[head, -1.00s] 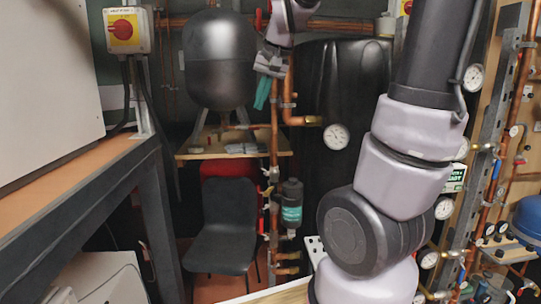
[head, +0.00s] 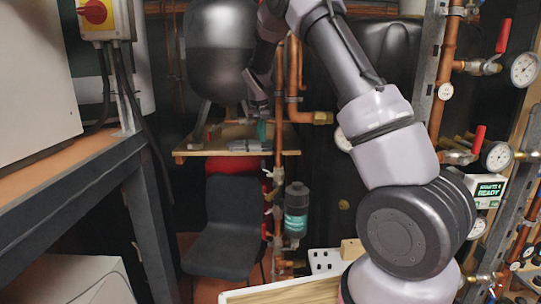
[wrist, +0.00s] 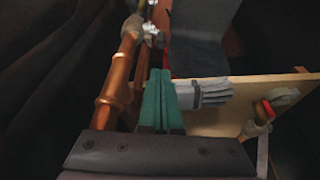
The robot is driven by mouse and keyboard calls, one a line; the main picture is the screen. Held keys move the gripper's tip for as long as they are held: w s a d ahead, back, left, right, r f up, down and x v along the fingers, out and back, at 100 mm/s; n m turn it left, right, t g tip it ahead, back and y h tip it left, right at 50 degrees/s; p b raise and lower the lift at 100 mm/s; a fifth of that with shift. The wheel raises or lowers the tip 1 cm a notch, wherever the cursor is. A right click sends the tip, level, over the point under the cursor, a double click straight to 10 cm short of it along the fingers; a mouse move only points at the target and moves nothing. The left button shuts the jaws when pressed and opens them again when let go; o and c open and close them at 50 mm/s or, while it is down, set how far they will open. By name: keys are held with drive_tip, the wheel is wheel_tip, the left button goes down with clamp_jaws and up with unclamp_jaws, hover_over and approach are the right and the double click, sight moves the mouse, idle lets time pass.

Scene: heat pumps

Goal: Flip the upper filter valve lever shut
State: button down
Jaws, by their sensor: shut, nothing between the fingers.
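The filter (head: 296,212) is a dark canister with a teal label, beside the vertical copper pipe (head: 278,150) in the head view. A small pale valve fitting (head: 268,173) sits on the pipe above it; its lever is too small to read clearly. My gripper (head: 262,132) has teal fingers, is shut and empty, and is beside the pipe at shelf height, above the filter. In the wrist view the shut fingertips (wrist: 162,75) point along the copper pipe (wrist: 118,85), which is to their left. A silvery valve fitting (wrist: 150,35) shows beyond them, apart from the fingertips.
A wooden shelf (head: 190,153) holding a grey bundle (head: 248,146) is beside my gripper; the bundle (wrist: 205,92) is close right of the fingers in the wrist view. The dark tank (head: 222,55) hangs above. A black chair (head: 225,230) stands left of the filter.

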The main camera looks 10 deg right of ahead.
drive_tip(key=shift+w+f, duration=0.15)
drive_tip(key=shift+d, duration=0.1)
drive_tip(key=x, duration=1)
idle(0.5)
